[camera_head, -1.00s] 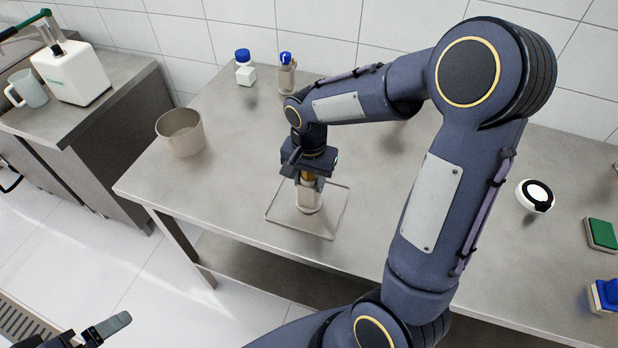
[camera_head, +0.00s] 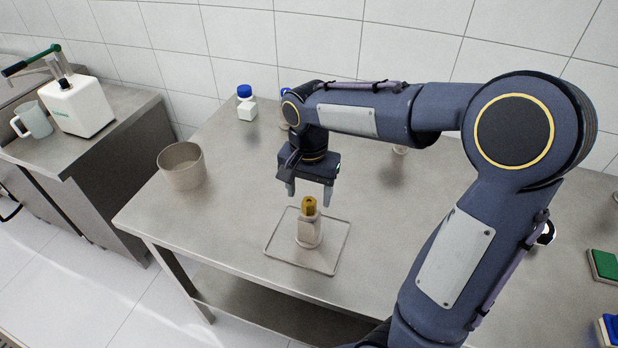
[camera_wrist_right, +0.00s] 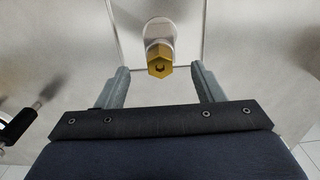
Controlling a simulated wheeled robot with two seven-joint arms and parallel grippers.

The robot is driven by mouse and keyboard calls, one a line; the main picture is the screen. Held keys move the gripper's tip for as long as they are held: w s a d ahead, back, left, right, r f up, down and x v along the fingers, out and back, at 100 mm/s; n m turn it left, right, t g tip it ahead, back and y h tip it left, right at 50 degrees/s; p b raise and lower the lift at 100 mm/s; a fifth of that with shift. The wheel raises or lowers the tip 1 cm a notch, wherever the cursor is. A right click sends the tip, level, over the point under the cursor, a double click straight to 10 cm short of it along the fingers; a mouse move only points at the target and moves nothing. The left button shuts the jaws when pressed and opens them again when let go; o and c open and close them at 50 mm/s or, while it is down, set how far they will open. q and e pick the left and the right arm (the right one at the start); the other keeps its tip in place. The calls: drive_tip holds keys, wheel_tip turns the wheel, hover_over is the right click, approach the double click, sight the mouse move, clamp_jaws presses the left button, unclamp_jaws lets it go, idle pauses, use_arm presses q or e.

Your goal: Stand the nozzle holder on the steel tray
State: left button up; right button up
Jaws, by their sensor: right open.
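The nozzle holder (camera_head: 309,231), a pale body with a brass hex top, stands upright on the steel tray (camera_head: 333,262), a shallow rectangle near the table's front edge. In the right wrist view the nozzle holder (camera_wrist_right: 160,62) shows its brass hex end toward the camera, beyond the fingertips. My right gripper (camera_head: 309,194) is open and empty, above and behind the nozzle holder and apart from it. Its two fingers also show in the right wrist view (camera_wrist_right: 160,82) with a gap between them. My left gripper is not in view.
A metal pot (camera_head: 182,168) stands at the table's left. A white bottle with a blue cap (camera_head: 245,103) is at the back, and another blue-topped item is partly hidden by my right arm. A green pad (camera_head: 603,264) and a blue item (camera_head: 611,328) lie at the right.

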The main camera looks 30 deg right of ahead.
wheel_tip(320, 180, up, 4)
drive_tip(key=shift+f, duration=0.2)
drive_tip(key=shift+s+r, duration=0.25)
drive_tip(key=s+a+f+n+t+y, duration=0.1)
drive_tip(key=s+n, duration=0.3)
drive_tip(key=s, duration=0.4)
drive_tip(key=s+a+f+n+t+y, duration=0.1)
drive_tip(key=s+a+n+t+y, duration=0.1)
drive_tip(key=s, duration=0.6)
drive_tip(key=shift+s+a+f+n+t+y, duration=0.2)
drive_tip(key=shift+a+n+t+y, duration=0.3)
drive_tip(key=shift+n+t, duration=0.75)
drive_tip(key=shift+a, duration=0.1)
